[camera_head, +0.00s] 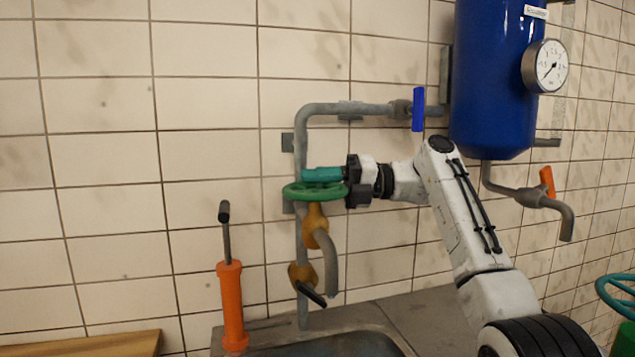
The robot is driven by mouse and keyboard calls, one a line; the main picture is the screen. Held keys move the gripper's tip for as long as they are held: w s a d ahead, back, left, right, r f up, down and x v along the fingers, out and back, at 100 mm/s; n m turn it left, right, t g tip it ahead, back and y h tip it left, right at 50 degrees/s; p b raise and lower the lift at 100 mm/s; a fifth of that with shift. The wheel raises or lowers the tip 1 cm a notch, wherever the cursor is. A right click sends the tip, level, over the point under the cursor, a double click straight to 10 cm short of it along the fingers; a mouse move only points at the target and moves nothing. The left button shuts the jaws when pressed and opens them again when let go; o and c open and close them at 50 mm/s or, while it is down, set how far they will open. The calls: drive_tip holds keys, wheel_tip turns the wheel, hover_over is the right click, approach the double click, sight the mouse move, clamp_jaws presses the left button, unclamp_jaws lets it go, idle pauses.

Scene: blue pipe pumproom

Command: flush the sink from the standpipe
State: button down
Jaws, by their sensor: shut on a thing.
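The standpipe (301,160) is a grey pipe running down the tiled wall to the sink. Its green handwheel (300,191) sits on top of a brass tap (314,221) with a grey curved spout (331,268). My gripper (328,183) comes from the right and is shut on the right side of the handwheel's rim. A second brass valve with a black lever (311,294) is lower on the pipe. The sink (350,335) lies below, its basin mostly cut off by the frame. No water shows at the spout.
An orange hand pump (231,305) stands left of the sink. A blue tank (492,85) with a gauge (545,66) hangs at upper right. A blue lever (418,109) is on the top pipe, an orange lever (547,181) on the tank outlet.

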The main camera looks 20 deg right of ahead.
drive_tip(key=shift+w+f, duration=0.1)
drive_tip(key=shift+f, duration=0.5)
drive_tip(key=c, duration=1.1)
unclamp_jaws()
drive_tip(key=shift+w, duration=0.1)
drive_tip(key=shift+c, duration=0.2)
drive_tip(key=shift+o, duration=0.2)
drive_tip(key=shift+r, duration=0.1)
drive_tip(key=shift+r, duration=0.2)
drive_tip(key=v, duration=1)
drive_tip(key=shift+d, duration=0.35)
